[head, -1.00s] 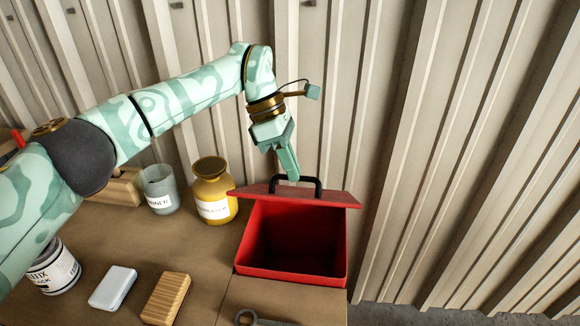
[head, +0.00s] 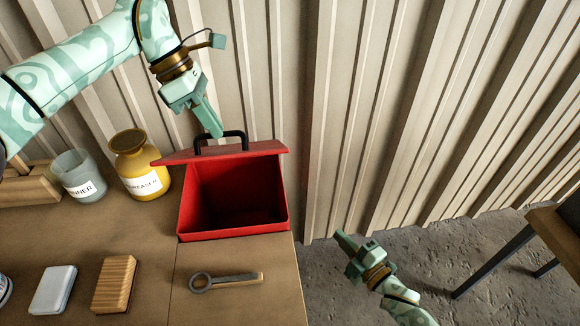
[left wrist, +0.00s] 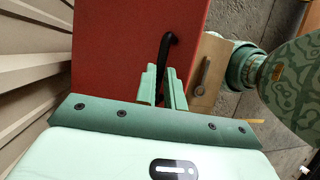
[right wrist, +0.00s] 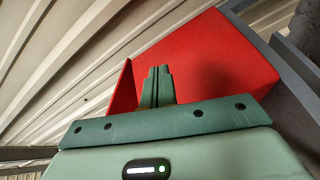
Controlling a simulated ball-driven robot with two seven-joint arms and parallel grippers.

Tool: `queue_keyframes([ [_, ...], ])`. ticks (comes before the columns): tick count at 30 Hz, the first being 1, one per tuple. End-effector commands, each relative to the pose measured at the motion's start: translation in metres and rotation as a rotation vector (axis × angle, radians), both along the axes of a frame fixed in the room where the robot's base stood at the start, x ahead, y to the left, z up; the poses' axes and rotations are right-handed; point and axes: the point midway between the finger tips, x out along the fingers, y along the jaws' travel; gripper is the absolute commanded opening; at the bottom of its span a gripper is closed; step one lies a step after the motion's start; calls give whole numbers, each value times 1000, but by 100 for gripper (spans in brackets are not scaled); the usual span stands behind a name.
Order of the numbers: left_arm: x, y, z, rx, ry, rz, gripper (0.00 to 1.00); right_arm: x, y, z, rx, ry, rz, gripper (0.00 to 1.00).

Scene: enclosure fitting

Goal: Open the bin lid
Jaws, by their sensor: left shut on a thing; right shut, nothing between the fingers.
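The red bin (head: 235,234) stands on the workbench against the corrugated wall, its dark interior showing in the head view. Its red lid (head: 265,148) is raised at the back and seen nearly edge-on; it fills much of the left wrist view (left wrist: 115,50). My left gripper (head: 216,133) is shut on the lid's black handle (head: 240,134), which also shows in the left wrist view (left wrist: 168,45). My right gripper (head: 344,238) is shut and empty, right of the bin and apart from it. The right wrist view shows the bin's red side (right wrist: 225,60) beyond the fingers.
A yellow jar (head: 140,170) and a grey thinner cup (head: 78,178) stand left of the bin. A wrench (head: 225,282) lies in front of it, with a wooden block (head: 115,284) and a white block (head: 53,290) to the left. Another table (head: 555,235) stands far right, beyond open floor.

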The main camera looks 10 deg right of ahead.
Motion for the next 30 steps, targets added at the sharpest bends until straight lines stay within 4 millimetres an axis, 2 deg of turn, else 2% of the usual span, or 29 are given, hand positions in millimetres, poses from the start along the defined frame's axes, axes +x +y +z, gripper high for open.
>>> queue_keyframes([
  [1,3,3,-7,10,-8,4,0,9,15,45,-71,-197,76,0],
  [3,3,3,-7,10,-8,4,0,4,35,100,-179,-483,165,0],
  [6,3,3,-7,10,-8,5,0,-20,55,144,-287,-791,225,0],
  [7,3,3,-7,10,-8,4,0,-27,58,152,-310,-863,231,0],
  [9,3,3,-7,10,-8,4,0,-39,63,166,-352,-995,231,0],
  [11,3,3,-7,10,-8,4,0,-46,64,170,-379,-1067,220,0],
  [15,3,3,-7,10,-8,5,0,-50,65,176,-419,-1141,187,0],
  [20,3,3,-7,10,-8,5,0,-43,77,185,-432,-1151,179,0],
  [30,3,3,-7,10,-9,5,0,-14,127,226,-430,-1149,178,0],
])
